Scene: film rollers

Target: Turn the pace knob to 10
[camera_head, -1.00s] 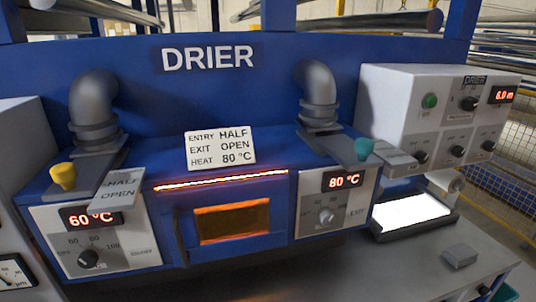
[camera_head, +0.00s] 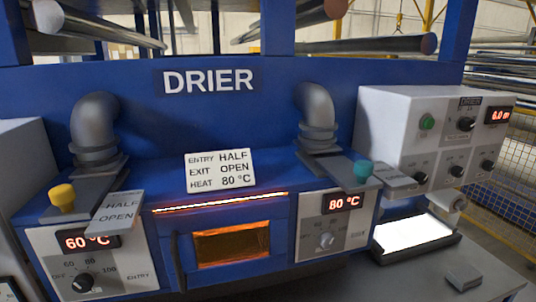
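The grey control box (camera_head: 385,135) at the right carries a small label reading DRIER. On its upper front is a black knob (camera_head: 465,124) beside a red display (camera_head: 497,115) reading about 6.0 m. The scale around this knob is too small to read surely, so I cannot tell its exact setting. A green button (camera_head: 427,122) sits to its left. Three more black knobs line the lower row, one being the left knob (camera_head: 420,176). My gripper is not in view.
The blue drier (camera_head: 240,120) fills the middle, with an entry panel (camera_head: 85,262) reading 60 °C and an exit panel (camera_head: 322,228) reading 80 °C. A sign (camera_head: 219,171) stands on top. A bright white panel (camera_head: 415,233) and a grey block (camera_head: 463,278) lie below the control box.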

